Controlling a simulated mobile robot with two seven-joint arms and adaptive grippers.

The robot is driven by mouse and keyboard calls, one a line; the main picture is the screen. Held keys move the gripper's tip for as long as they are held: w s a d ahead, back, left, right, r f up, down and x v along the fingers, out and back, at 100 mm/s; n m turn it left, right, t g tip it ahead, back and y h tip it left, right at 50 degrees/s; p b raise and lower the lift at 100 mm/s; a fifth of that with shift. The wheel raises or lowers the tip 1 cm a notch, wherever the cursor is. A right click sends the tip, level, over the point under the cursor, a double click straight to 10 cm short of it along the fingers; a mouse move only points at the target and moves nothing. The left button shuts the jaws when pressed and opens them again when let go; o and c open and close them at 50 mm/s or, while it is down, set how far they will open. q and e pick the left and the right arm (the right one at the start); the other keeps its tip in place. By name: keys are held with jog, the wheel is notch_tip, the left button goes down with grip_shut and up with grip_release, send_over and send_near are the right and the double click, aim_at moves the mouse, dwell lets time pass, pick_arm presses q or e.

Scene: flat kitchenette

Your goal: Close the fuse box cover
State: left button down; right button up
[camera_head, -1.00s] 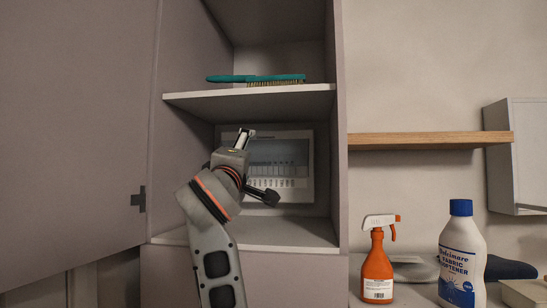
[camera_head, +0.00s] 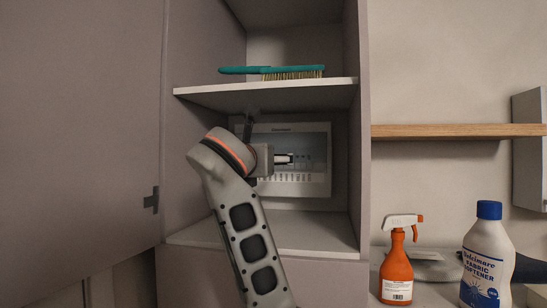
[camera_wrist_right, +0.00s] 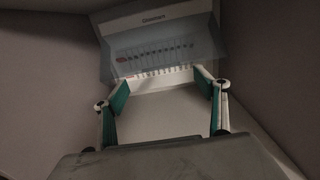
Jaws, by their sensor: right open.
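The white fuse box (camera_head: 318,175) is at the back of the cabinet's lower compartment, partly hidden by my right arm in the head view. In the right wrist view the fuse box (camera_wrist_right: 183,76) is ahead, with its see-through bluish cover (camera_wrist_right: 125,42) across the upper part. The cover looks tilted outward; its exact angle is hard to tell. My right gripper (camera_wrist_right: 163,88) is open and empty, its green-padded fingers spread just below and in front of the cover. Contact cannot be told. In the head view the right gripper (camera_head: 268,160) is inside the compartment. My left gripper is out of view.
A shelf (camera_head: 215,97) with a teal brush (camera_head: 290,72) lies above the gripper. Cabinet side walls bound the compartment, and a large door (camera_head: 80,130) stands at left. An orange spray bottle (camera_head: 397,270) and a softener bottle (camera_head: 487,255) stand at lower right.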

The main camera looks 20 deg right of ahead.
jog(key=p, duration=0.1)
send_near(277, 150)
notch_tip(277, 150, down, 2)
jog(key=w+d, duration=0.1)
jog(key=w, duration=0.2)
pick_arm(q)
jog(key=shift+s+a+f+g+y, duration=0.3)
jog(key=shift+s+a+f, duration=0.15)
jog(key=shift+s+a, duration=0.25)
pick_arm(e)
jog(key=shift+w+d+f, duration=0.15)
jog(key=shift+d+f, duration=0.05)
jog(key=shift+d, duration=0.05)
